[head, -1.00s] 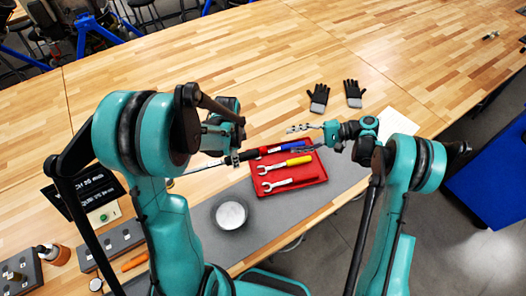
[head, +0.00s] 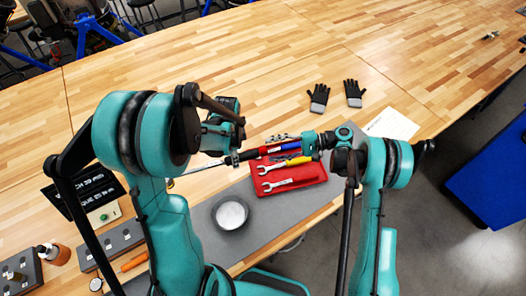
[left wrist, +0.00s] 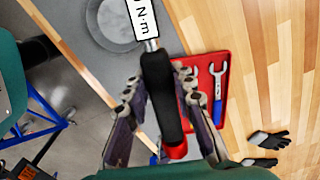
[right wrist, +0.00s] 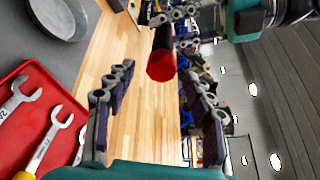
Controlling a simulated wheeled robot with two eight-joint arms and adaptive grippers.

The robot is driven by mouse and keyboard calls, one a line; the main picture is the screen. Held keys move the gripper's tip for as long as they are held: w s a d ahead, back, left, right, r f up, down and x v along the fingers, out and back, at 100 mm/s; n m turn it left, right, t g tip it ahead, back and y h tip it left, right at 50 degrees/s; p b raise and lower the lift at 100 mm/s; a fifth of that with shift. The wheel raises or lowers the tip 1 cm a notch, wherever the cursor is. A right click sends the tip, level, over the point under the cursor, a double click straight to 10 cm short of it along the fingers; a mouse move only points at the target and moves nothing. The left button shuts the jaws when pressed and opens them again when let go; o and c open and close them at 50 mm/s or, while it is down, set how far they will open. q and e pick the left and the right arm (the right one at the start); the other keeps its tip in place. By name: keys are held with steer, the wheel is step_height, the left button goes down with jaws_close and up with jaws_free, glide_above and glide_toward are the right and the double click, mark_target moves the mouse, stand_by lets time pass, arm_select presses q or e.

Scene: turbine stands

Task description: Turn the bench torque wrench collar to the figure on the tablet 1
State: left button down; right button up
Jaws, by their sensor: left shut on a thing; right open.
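My left gripper (head: 233,158) is shut on the black handle of the torque wrench (left wrist: 160,90), whose red end (left wrist: 177,151) sticks out past the fingers. A white label on the wrench reading "N·m" shows in the left wrist view; its figure is cut off. My right gripper (head: 284,143) is open and empty. In the right wrist view the red end (right wrist: 160,66) lies ahead of and between the open fingers (right wrist: 156,115), apart from them. The tablet (head: 92,183) is black with white text, partly hidden by my left arm; "35" is readable.
A red tray (head: 318,187) with several open-ended wrenches lies below the grippers. A round metal dish (head: 230,214) stands on the grey mat (head: 262,238). Gloves (head: 320,97) and white paper (head: 391,125) lie beyond. The wooden bench behind is largely clear.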

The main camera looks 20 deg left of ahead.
steer(key=shift+s+a, duration=0.1)
steer(key=shift+a, duration=0.3)
jaws_close()
steer(key=n+g+y, duration=0.1)
steer(key=n, duration=0.5)
steer(key=n+y, duration=0.1)
steer(key=n, duration=0.5)
steer(key=n+g+y, duration=0.1)
steer(key=n, duration=0.4)
steer(key=shift+f+n+g, duration=0.3)
steer(key=shift+f+n, duration=0.05)
steer(key=shift+n, duration=0.05)
steer(key=shift+o, duration=0.4)
jaws_free()
steer(key=shift+o, duration=0.8)
steer(key=shift+d+r, duration=0.1)
